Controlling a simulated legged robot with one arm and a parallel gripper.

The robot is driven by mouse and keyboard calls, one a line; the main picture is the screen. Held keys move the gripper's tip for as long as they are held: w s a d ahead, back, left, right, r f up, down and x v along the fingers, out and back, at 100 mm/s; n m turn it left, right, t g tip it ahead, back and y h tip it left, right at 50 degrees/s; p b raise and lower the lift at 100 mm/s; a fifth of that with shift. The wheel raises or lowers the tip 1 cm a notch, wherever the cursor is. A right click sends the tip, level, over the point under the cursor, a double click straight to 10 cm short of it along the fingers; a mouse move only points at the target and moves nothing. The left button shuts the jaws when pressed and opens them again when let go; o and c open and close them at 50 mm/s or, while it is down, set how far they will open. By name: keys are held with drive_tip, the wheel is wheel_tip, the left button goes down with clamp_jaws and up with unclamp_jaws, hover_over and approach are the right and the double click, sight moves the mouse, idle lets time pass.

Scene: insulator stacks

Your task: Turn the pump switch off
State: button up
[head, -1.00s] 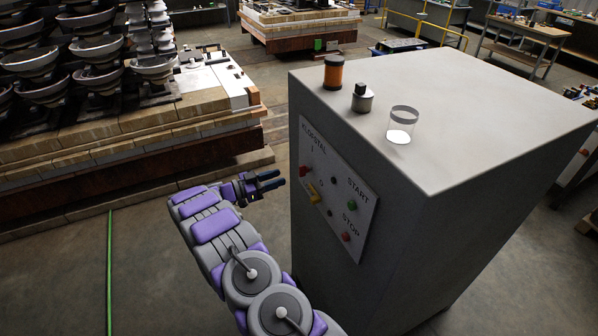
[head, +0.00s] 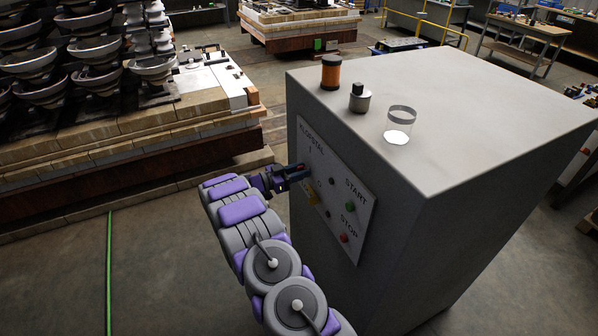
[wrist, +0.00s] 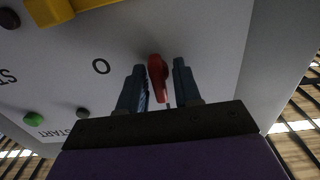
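A red switch knob (wrist: 158,79) sticks out of the white control panel (head: 359,222) on the side of the grey cabinet. In the wrist view it stands between the two fingers of my gripper (wrist: 160,88). The fingers are open around it, with a narrow gap showing on the right; whether the left finger touches it I cannot tell. The "O" mark is to the left of the knob in the wrist view. In the head view my gripper (head: 302,172) is at the panel's left side and hides the knob. The "I" mark shows above it.
A yellow switch (head: 312,194), a green START button (head: 350,207) and a red STOP button (head: 344,238) are on the same panel. An orange-and-black cylinder (head: 331,72), a metal bottle (head: 359,98) and a glass jar (head: 400,125) stand on the cabinet top.

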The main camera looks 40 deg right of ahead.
drive_tip(key=shift+d, duration=0.15)
drive_tip(key=c, duration=0.3)
clamp_jaws()
